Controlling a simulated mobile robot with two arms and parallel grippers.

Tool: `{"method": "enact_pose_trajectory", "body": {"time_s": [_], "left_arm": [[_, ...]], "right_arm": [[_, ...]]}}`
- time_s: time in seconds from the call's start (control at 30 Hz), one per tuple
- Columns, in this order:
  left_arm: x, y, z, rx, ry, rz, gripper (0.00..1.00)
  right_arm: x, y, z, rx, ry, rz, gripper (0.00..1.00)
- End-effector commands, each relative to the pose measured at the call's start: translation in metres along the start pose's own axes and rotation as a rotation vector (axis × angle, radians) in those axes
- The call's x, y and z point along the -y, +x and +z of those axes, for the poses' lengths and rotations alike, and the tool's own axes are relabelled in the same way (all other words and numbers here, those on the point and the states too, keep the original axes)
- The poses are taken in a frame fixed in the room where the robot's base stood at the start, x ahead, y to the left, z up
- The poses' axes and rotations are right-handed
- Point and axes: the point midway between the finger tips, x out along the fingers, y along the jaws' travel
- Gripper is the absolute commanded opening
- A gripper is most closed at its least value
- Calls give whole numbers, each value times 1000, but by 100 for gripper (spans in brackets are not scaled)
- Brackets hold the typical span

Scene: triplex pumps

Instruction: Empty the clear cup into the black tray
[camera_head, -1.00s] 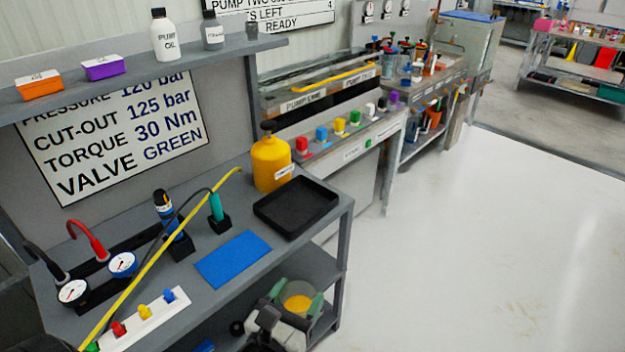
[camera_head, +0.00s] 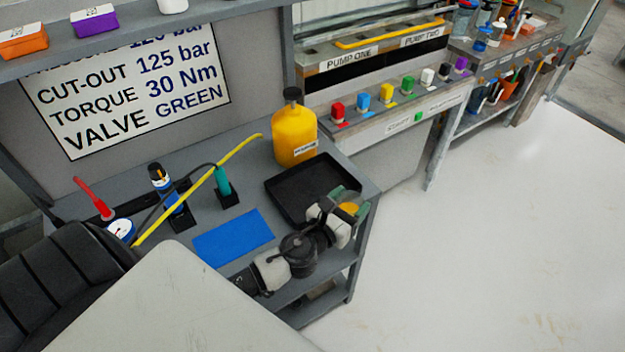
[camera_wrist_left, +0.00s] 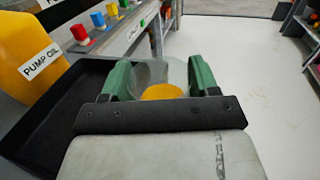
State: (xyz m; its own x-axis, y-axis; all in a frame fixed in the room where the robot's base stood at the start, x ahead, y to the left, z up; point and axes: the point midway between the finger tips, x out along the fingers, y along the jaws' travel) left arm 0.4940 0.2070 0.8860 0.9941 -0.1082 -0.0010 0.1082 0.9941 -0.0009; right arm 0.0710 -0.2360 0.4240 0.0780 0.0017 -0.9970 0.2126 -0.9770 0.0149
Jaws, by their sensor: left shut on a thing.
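My left gripper (camera_head: 347,203) has green fingers closed on the clear cup (camera_wrist_left: 150,72), with one finger on each side of it. The cup holds something orange-yellow. In the head view the gripper partly hides the cup. The black tray (camera_head: 281,190) lies on the grey bench, and the gripper is at its front right corner, covering part of it. In the left wrist view the tray (camera_wrist_left: 32,150) is to the left of the cup. I cannot tell exactly how far the cup is tilted. My right gripper is not in view.
A yellow pump oil bottle (camera_head: 294,135) stands behind the tray. A blue mat (camera_head: 232,238) lies to the tray's left, with a green-handled tool (camera_head: 223,186) in a black holder behind it. White floor (camera_head: 490,240) is clear to the right.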

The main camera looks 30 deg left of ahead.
Motion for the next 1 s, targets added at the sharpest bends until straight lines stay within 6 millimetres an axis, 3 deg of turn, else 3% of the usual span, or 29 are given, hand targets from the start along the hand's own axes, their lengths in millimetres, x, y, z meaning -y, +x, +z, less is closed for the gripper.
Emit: {"method": "enact_pose_trajectory", "body": {"time_s": [0.47,1.0], "left_arm": [[-5,6,2,-4,-15,-3,36],[-27,9,28,-36,-244,-3,36]], "right_arm": [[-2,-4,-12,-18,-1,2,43],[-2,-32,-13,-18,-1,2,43]]}}
